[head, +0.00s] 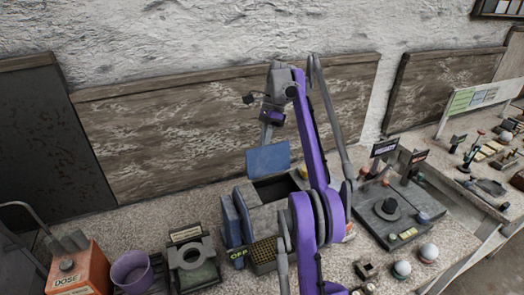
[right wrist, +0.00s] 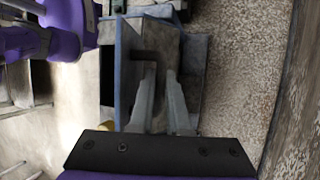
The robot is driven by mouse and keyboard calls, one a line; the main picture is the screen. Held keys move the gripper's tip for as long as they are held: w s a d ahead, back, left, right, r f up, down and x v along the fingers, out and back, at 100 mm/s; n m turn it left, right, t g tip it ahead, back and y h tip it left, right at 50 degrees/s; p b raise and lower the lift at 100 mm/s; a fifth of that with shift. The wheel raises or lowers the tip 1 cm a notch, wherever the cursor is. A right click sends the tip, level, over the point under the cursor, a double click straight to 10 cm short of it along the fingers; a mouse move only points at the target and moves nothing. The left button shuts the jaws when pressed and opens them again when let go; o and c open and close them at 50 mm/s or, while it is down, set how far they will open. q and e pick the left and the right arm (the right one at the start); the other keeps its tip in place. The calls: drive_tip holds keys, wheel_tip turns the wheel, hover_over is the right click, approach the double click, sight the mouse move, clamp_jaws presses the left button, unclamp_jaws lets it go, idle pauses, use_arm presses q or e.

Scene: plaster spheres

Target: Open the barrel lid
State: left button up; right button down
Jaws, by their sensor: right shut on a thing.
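The barrel is a grey box-like body (head: 259,216) on the speckled bench, with a dark opening (head: 275,188) on top. Its blue lid (head: 268,158) stands raised and tilted above the back of the opening. My right gripper (head: 266,134) is at the lid's upper edge, fingers pointing down. In the right wrist view my right gripper (right wrist: 161,72) has its fingers close together at a dark bar (right wrist: 146,55), which looks like the lid's handle. The exact contact is hard to see. My left gripper is not in view.
Blue upright panels (head: 231,219) stand left of the barrel. Left on the bench are a grey ring fixture (head: 192,252), a purple bucket (head: 132,270) and an orange dose box (head: 77,268). A dark plate with a knob (head: 389,208) and pale spheres (head: 402,268) lie to the right.

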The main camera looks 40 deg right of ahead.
idle(0.3)
drive_tip(key=c, duration=1.2)
unclamp_jaws()
drive_tip(key=shift+o, duration=0.2)
drive_tip(key=shift+s+r, duration=0.1)
